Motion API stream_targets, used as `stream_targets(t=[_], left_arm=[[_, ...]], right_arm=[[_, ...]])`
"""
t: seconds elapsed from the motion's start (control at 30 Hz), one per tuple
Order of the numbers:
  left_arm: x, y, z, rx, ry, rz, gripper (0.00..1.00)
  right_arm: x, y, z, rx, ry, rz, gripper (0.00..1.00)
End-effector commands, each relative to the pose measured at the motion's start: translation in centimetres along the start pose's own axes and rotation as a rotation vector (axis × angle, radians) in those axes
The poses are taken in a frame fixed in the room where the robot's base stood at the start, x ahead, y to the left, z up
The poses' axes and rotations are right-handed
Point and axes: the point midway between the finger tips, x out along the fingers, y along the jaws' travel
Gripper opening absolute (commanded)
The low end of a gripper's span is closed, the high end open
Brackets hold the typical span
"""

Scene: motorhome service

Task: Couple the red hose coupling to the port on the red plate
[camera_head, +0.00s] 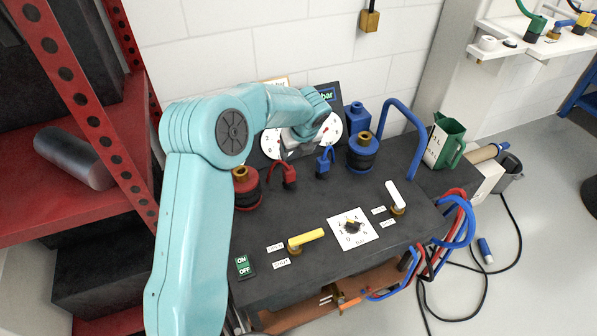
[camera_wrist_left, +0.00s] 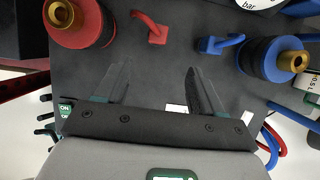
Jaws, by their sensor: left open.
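A round red fitting with a brass top (camera_head: 241,188) stands on the dark bench, partly behind my left arm. It also shows at the upper left of the left wrist view (camera_wrist_left: 78,22). A small red piece with a curved strap (camera_head: 289,177) is to its right, and also shows in the wrist view (camera_wrist_left: 152,30). My left gripper (camera_wrist_left: 158,78) is open and empty above the bench, both fingers clear of the fittings. In the head view it is mostly hidden by its own arm. I cannot clearly pick out the red hose coupling or a flat red plate. My right gripper is not in view.
A blue fitting (camera_head: 364,157) and a small blue piece (camera_head: 324,163) stand to the right, with gauges behind. A yellow lever (camera_head: 307,238), white lever (camera_head: 394,195) and dial (camera_head: 352,228) are in front. Red and blue hoses (camera_head: 459,217) hang at the right edge.

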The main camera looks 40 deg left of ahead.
Motion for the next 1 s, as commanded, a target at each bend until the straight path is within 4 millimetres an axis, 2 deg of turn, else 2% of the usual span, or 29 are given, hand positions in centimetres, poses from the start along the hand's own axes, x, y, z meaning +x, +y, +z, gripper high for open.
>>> stream_targets(t=[0.2, 0.4, 0.67, 0.9, 1.0], left_arm=[[4.8, 0.8, -0.3, -0.004, 0.004, 0.006, 0.68], [8.9, 0.9, -0.3, -0.005, 0.003, 0.004, 0.68], [11.2, 0.5, -0.2, -0.002, 0.002, 0.001, 0.68], [15.1, 0.1, 0.1, -0.002, 0.003, 0.001, 0.68], [15.8, 0.0, 0.1, -0.003, 0.002, 0.0, 0.68]], right_arm=[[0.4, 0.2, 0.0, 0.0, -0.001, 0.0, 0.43], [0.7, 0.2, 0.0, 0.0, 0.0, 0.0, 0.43], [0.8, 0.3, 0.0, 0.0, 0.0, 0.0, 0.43], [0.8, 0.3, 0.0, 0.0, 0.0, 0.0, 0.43], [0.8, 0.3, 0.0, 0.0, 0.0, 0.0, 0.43]])
